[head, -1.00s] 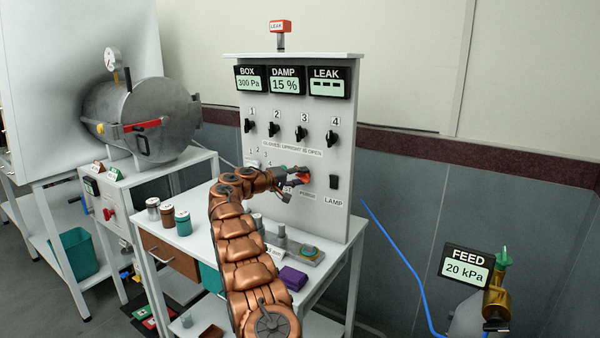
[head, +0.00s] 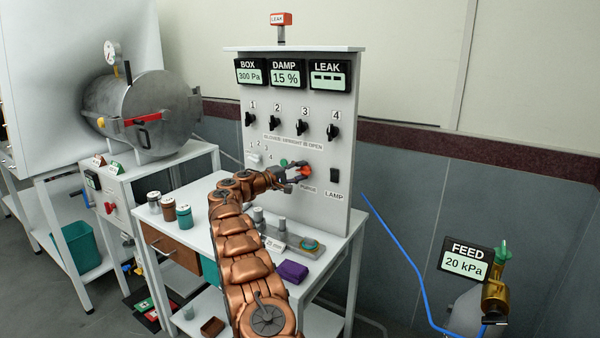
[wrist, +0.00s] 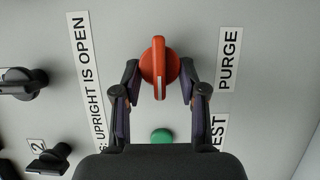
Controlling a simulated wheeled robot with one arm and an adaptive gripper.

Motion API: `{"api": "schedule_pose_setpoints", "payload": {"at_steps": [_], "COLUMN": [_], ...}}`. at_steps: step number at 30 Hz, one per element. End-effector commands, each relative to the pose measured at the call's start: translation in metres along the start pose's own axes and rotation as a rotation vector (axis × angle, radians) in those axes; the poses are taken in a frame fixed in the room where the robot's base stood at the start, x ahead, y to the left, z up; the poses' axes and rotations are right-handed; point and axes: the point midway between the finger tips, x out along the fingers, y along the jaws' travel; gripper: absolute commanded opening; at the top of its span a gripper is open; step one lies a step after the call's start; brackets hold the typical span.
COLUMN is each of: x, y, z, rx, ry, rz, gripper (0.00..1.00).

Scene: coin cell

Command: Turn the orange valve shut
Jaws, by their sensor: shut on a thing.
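The orange valve (head: 304,171) is on the upright white panel, beside the PURGE label. In the wrist view the orange valve (wrist: 159,66) shows as a round knob with a raised bar and a white line along it. The bar runs roughly along the direction of the PURGE lettering. My gripper (wrist: 159,82) has one finger on each side of the valve and is shut on it. In the head view my gripper (head: 297,172) reaches the panel from the left and partly covers the valve.
Several black knobs (head: 302,127) sit in a row above. A green button (wrist: 162,136) is close to my gripper, by a TEST label. A LAMP switch (head: 334,175) is to the right.

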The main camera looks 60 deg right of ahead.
Motion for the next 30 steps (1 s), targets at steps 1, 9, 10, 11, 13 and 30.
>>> {"api": "schedule_pose_setpoints", "payload": {"at_steps": [1, 9, 10, 11, 13, 30], "x": [0.000, 0.000, 0.000, 0.000, 0.000, -0.021], "y": [0.000, 0.000, 0.000, 0.000, 0.000, 0.002], "z": [0.000, 0.000, 0.000, 0.000, 0.000, -0.002], "rx": [0.000, 0.001, 0.001, 0.001, 0.001, 0.003], "ry": [0.001, 0.001, 0.001, 0.001, 0.001, 0.005], "rz": [0.001, 0.000, 0.000, 0.000, 0.000, -0.001], "gripper": [0.07, 0.57, 0.60, 0.63, 0.67, 0.67]}}
